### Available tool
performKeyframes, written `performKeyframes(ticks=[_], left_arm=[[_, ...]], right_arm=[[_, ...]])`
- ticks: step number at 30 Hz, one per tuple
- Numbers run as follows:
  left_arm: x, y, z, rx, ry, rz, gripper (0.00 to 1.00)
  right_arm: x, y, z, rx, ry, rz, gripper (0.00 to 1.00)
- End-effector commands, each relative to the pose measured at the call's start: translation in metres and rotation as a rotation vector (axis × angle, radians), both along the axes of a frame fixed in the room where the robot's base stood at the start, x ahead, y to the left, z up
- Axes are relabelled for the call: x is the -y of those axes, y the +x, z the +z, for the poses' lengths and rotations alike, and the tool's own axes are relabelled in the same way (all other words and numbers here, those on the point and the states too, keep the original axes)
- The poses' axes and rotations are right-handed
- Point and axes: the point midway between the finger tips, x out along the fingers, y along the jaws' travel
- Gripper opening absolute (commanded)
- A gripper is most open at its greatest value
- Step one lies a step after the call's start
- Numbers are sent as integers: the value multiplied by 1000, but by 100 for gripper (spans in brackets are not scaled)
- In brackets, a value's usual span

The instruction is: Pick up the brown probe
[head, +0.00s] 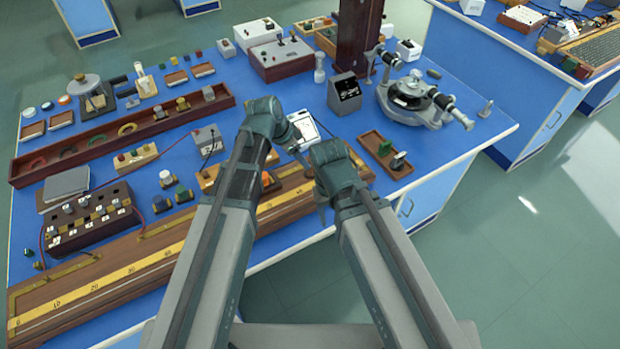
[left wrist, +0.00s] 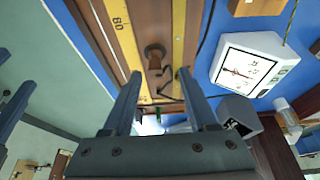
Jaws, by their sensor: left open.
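The brown probe (left wrist: 154,54) shows in the left wrist view as a round brown knob on a short stem, beside the yellow scale of the long wooden board. It lies in line with the gap between the fingers of my left gripper (left wrist: 160,78), and I see no contact. My left gripper is open and empty. In the head view my left wrist and arm largely cover it, and I cannot make out the probe there. My right arm ends near the board's right end, and its jaws are not clear.
The long wooden scale board (head: 95,297) runs along the near table edge. A white dial meter (left wrist: 245,70) stands beside the gripper, with a dark box (head: 345,93) beyond it. A wooden tray (head: 374,146) and a spectrometer (head: 412,92) stand to the right.

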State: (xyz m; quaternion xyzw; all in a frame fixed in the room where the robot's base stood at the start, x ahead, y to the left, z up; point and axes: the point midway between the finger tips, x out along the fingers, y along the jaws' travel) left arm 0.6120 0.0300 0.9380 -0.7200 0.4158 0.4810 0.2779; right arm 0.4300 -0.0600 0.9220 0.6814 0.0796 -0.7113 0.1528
Motion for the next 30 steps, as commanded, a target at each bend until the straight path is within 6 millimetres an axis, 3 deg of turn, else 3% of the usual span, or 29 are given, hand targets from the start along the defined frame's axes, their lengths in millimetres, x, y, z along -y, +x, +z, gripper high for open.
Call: performKeyframes(ticks=[10, 21, 29, 30], left_arm=[[6, 2, -11, 0, 0, -1, 59], [29, 8, -50, -1, -1, 1, 59], [30, 8, -49, 0, 0, 1, 59], [30, 8, -49, 0, 0, 1, 55]], right_arm=[[0, 0, -11, 0, 0, 0, 59], [0, 0, -50, 0, 0, 0, 59], [0, 0, -49, 0, 0, 0, 59], [0, 0, -49, 0, 0, 0, 59]])
